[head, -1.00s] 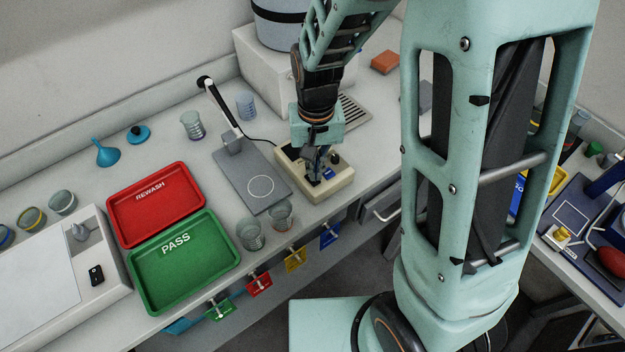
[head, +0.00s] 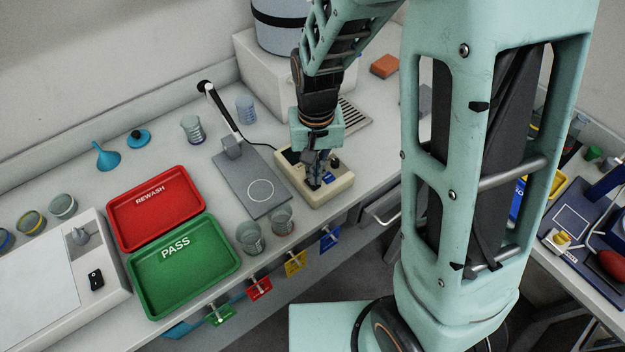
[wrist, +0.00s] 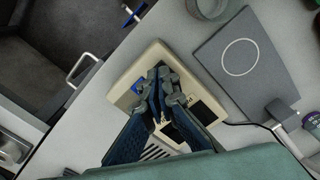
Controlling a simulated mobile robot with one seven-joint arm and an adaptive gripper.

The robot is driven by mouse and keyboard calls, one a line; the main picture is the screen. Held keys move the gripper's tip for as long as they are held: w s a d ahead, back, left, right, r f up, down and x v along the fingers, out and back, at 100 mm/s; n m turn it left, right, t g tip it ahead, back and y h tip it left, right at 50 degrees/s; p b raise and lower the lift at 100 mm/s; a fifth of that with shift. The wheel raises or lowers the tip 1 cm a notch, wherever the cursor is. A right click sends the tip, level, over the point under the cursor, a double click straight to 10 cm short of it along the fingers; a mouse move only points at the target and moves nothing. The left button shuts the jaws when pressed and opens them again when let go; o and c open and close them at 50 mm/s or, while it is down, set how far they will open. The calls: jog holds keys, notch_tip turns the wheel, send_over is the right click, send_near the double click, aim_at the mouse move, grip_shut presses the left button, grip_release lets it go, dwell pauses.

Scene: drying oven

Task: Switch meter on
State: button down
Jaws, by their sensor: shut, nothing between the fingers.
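The meter is a beige box (head: 338,188) on the bench beside a grey probe plate. A dark knob (head: 335,162) shows on its top near the far right side. My gripper (head: 315,184) points down over the meter's top, fingers together and empty. In the wrist view the fingertips (wrist: 166,78) cover the middle of the face. Whatever lies under them is hidden, and I cannot tell whether they touch it.
The grey plate (head: 233,181) with its upright arm (head: 222,110) stands left of the meter. Two glass beakers (head: 250,236) (head: 282,220) stand near the front edge. A red REWASH tray (head: 130,222) and green PASS tray (head: 150,293) lie further left.

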jog(key=shift+f+b, duration=0.95)
jog(key=shift+f, duration=0.2)
dwell(0.7)
jog(key=shift+r, duration=0.15)
jog(key=shift+r+p, duration=2.8)
jog(key=shift+r, duration=0.65)
